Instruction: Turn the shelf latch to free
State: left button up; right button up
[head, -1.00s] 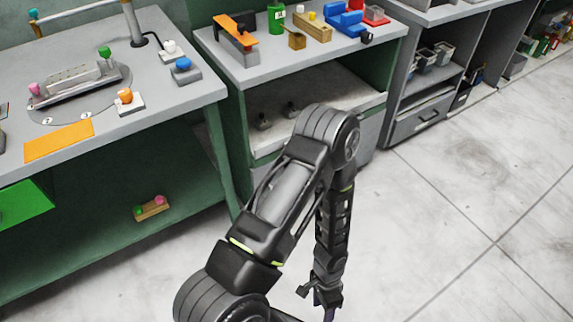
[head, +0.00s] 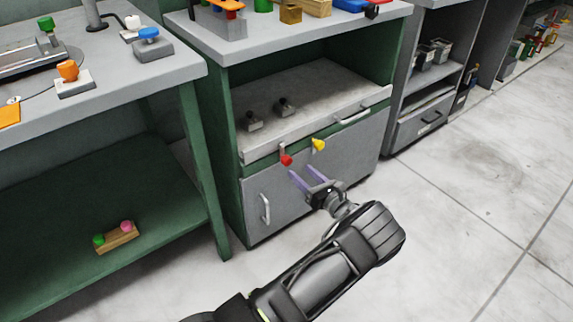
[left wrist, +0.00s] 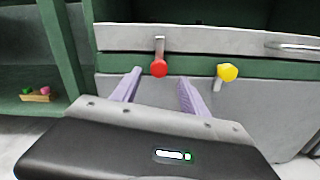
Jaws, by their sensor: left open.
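A red-knobbed latch (head: 286,160) sits on the green rail under the pull-out shelf (head: 310,118). In the left wrist view the red knob (left wrist: 159,69) has a grey lever pointing up across the shelf's front edge. A yellow-knobbed latch (head: 318,144) is to its right; in the left wrist view its lever points down over the cabinet door, below the yellow knob (left wrist: 228,72). My left gripper (head: 301,173) is open and empty in front of the cabinet. Its fingertips (left wrist: 159,77) straddle the red knob's line of sight; contact cannot be told. My right gripper is out of view.
Two dark knobs (head: 268,114) stand on the shelf. The shelf has a handle (head: 355,115) at right, and the door has one (head: 265,208) at left. A green-framed bench (head: 150,82) stands left. Open floor (head: 460,220) lies to the right.

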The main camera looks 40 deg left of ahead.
aim_at(289, 163)
pick_arm(q)
jog(key=shift+a, duration=0.15)
jog(key=b+x, duration=0.2)
jog(key=x, duration=0.4)
jog(key=shift+a+f, duration=0.15)
jog(key=shift+a, duration=0.1)
jog(key=shift+w+a, duration=0.25)
jog(key=shift+a, duration=0.3)
grip_shut()
